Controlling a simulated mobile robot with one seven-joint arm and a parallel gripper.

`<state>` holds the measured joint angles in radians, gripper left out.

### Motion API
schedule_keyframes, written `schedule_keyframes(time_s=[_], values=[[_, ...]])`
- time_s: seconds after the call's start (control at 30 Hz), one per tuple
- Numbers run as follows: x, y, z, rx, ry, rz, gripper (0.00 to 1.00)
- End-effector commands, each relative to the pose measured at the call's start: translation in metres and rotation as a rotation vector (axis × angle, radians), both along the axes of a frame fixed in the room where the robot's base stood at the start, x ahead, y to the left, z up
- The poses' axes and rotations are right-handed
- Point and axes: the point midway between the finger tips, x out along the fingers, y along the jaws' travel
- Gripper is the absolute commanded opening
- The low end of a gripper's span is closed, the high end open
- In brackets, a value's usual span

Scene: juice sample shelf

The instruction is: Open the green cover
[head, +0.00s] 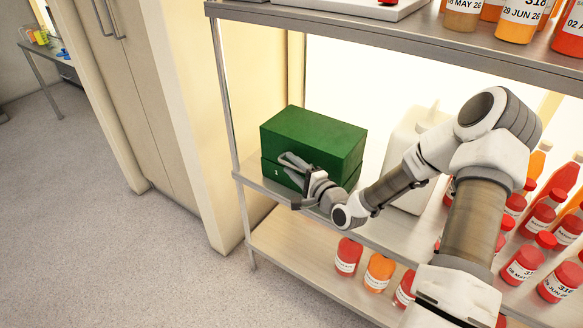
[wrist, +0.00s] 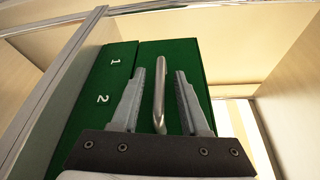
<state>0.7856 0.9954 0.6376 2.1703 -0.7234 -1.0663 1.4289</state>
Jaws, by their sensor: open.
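The green cover (head: 312,135) sits shut on a green box (head: 277,173), with a thin seam between them, on the middle shelf. In the wrist view the cover (wrist: 205,62) carries a metal bar handle (wrist: 160,90). The lower box beside it (wrist: 98,82) bears the white numbers 1 and 2. My gripper (head: 290,162) is at the front of the box. In the wrist view its two fingers (wrist: 160,74) are apart, with the handle between them. I see gaps beside the handle, so it is not clamped. The exact depth of the fingers along the handle is unclear.
A white jug (head: 405,150) stands right of the box, partly behind my arm. Red-capped juice bottles (head: 540,215) fill the shelf's right side, and more (head: 347,257) stand below. The upper shelf (head: 370,37) runs above the box. A metal post (head: 226,100) stands at left.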

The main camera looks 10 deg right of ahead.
Motion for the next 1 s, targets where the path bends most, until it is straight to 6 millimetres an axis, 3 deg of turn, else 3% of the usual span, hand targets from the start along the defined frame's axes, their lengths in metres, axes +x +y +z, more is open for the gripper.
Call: schedule_keyframes(time_s=[0.33,0.57,1.0], values=[[0.0033,0.0019,-0.0002,0.001,0.001,0.000,0.43],[0.0032,0.0017,-0.0001,0.001,0.001,0.000,0.01],[0.0032,0.0015,0.0000,0.000,0.000,0.000,0.00]])
